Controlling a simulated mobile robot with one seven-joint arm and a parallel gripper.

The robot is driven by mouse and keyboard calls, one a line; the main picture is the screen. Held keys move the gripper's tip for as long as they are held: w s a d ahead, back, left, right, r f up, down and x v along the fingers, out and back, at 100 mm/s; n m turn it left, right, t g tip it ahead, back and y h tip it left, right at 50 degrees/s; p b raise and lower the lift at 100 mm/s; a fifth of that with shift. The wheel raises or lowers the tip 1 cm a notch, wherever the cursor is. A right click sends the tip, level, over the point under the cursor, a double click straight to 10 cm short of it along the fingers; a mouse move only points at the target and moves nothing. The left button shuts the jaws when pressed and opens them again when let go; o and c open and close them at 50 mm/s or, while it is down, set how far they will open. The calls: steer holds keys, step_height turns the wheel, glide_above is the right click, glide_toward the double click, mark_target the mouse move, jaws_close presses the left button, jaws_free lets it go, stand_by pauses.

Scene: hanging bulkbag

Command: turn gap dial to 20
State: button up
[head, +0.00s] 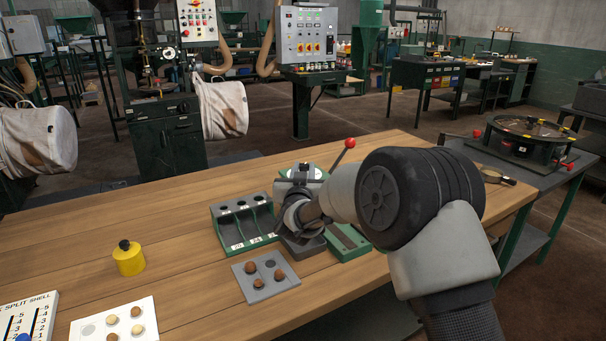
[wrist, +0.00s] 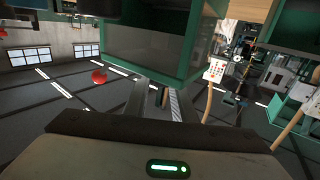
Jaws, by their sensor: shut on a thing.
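My gripper (head: 297,190) reaches over the bench to the green bench device with the red-balled lever. A pale round dial face with green marks, seemingly the gap dial (head: 314,173), shows just behind the gripper. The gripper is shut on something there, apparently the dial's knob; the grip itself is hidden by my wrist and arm. The dial's numbers and pointer cannot be read. In the wrist view a green box-like body (wrist: 150,50) fills the upper middle, close to the gripper, and the lever's red ball (wrist: 99,75) is at left.
The lever's red ball (head: 350,143) stands just behind my arm. A sorting tray (head: 216,222) with labelled slots is left of the gripper. A grey plate (head: 248,290) with nuts lies in front. A yellow weight (head: 128,262) stands left, with clear bench between.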

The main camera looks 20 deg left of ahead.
steer(key=shift+o, duration=0.2)
steer(key=n+g+y, duration=0.1)
steer(key=y, duration=0.1)
steer(key=n+y+b, duration=0.1)
steer(key=y, duration=0.1)
steer(key=shift+w+d+f+n+g, duration=0.1)
steer(key=shift+w+d+n+g, duration=0.05)
steer(key=shift+d+n+g, duration=0.25)
steer(key=n+y, duration=0.1)
steer(key=g+y, duration=0.1)
steer(key=n+g+y, duration=0.1)
steer(key=shift+w+d+n+p, duration=0.2)
steer(key=shift+d+n+p, duration=0.1)
steer(key=shift+p, duration=0.1)
steer(key=g+y, duration=0.1)
steer(key=n+g+y+p, duration=0.1)
steer(key=n+g+p, duration=0.1)
steer(key=shift+w+r+y, duration=0.15)
steer(key=shift+r+y, duration=0.1)
steer(key=shift+y, duration=0.15)
steer(key=n+g+y+p, duration=0.1)
steer(key=n+g+p, duration=0.1)
steer(key=g+p, duration=0.1)
steer(key=shift+w+n+y, duration=0.1)
steer(key=shift+n+y, duration=0.2)
steer(key=shift+f+g+p, duration=0.15)
steer(key=shift+g+p, duration=0.25)
steer(key=o, duration=1)
steer(key=shift+o, duration=0.2)
